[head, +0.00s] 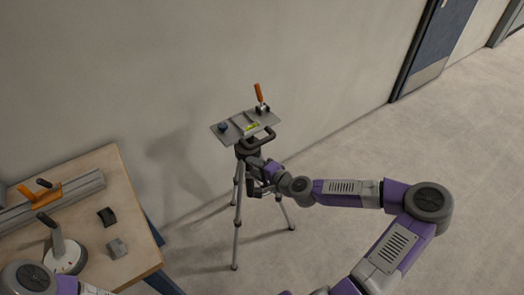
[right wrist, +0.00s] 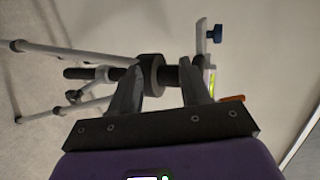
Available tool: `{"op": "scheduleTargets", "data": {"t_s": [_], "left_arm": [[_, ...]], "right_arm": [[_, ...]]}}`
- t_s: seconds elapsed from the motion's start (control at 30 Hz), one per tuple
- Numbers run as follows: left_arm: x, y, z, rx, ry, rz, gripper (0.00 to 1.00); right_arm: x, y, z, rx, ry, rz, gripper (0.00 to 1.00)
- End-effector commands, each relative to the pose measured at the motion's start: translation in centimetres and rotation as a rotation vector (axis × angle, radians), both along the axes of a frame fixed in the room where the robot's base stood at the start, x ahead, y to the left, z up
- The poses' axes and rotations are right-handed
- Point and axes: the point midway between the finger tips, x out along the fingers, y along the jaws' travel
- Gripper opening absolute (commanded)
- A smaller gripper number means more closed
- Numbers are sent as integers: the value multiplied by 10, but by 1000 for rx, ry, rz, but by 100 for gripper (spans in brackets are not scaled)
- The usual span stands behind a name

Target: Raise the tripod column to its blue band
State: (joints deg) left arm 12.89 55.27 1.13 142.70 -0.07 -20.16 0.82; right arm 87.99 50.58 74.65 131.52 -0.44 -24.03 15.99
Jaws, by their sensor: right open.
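The tripod (head: 237,222) stands on the floor near the wall, on thin grey legs. Its tilted grey top plate (head: 232,132) carries a blue knob, a yellow-green level and an orange-handled lever (head: 259,93). My right gripper (head: 254,178) is at the column just below the plate. In the right wrist view the tripod lies sideways, legs left and plate right. There the open fingers of my right gripper (right wrist: 161,75) stand either side of a dark collar (right wrist: 152,72) on the column; I cannot tell whether they touch it. No blue band shows. My left gripper is out of view.
The wall is close behind the tripod. The floor to the right is clear, towards a blue door (head: 430,50).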

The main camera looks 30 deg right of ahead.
Motion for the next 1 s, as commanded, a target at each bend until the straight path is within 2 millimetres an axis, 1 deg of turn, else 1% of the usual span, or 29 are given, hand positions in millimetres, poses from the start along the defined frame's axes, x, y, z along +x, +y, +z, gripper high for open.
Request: {"op": "scheduleTargets", "data": {"t_s": [0.03,0.1,0.2,0.27,0.37,0.43,0.7,0.8,1.0], "left_arm": [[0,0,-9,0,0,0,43],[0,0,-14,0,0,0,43],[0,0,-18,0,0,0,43],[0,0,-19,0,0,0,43],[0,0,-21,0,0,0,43],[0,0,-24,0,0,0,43],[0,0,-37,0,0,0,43],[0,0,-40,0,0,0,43],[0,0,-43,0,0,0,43]], "right_arm": [[-1,-23,6,4,-33,-53,46],[-2,-43,20,6,-69,-101,46],[-4,-63,34,8,-104,-145,46],[-4,-69,39,7,-116,-159,46],[0,-71,41,8,-124,-166,46],[7,-71,40,7,-124,-166,46],[44,-66,31,8,-124,-163,46],[55,-66,29,8,-124,-164,46],[67,-66,27,7,-122,-165,46]]}}
